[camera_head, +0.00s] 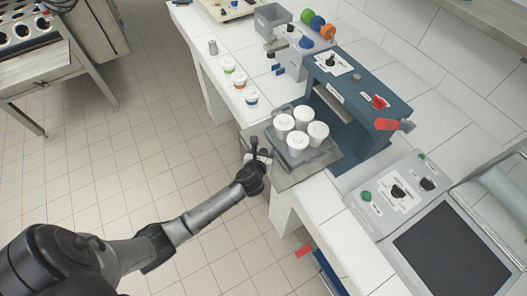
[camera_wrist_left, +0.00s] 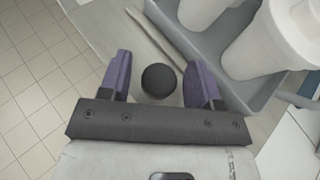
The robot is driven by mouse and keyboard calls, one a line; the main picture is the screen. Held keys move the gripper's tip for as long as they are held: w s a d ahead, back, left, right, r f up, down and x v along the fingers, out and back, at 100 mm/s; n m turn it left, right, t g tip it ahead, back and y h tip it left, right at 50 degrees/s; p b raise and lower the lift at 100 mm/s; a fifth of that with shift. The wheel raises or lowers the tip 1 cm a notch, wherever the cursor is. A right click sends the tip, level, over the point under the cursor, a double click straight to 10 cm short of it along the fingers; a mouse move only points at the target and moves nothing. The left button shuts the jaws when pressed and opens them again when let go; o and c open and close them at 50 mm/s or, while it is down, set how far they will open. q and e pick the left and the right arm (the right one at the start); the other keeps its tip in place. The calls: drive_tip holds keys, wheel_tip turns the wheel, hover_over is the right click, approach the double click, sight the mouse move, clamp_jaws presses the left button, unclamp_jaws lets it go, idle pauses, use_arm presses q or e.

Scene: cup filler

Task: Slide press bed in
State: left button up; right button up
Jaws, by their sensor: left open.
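The press bed (camera_head: 286,179) is a grey plate pulled out in front of the blue press (camera_head: 350,92), sticking out past the counter's front edge. A grey tray (camera_head: 321,158) with several white cups (camera_head: 297,143) stands on it. My left gripper (camera_head: 257,154) is at the bed's outer left end. In the left wrist view its purple fingers (camera_wrist_left: 160,70) are open on either side of a round black knob (camera_wrist_left: 159,79), with gaps showing on both sides. The bed's plate (camera_wrist_left: 100,22) and tray edge (camera_wrist_left: 195,55) show beyond. My right gripper is not in view.
Several small cups (camera_head: 239,80) stand on the counter left of the press. A red handle (camera_head: 393,124) juts from the press's right side. A control panel (camera_head: 398,190) and dark screen (camera_head: 452,254) are at right.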

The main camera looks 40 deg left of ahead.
use_arm(q)
drive_tip(key=shift+w, duration=0.1)
clamp_jaws()
idle(0.6)
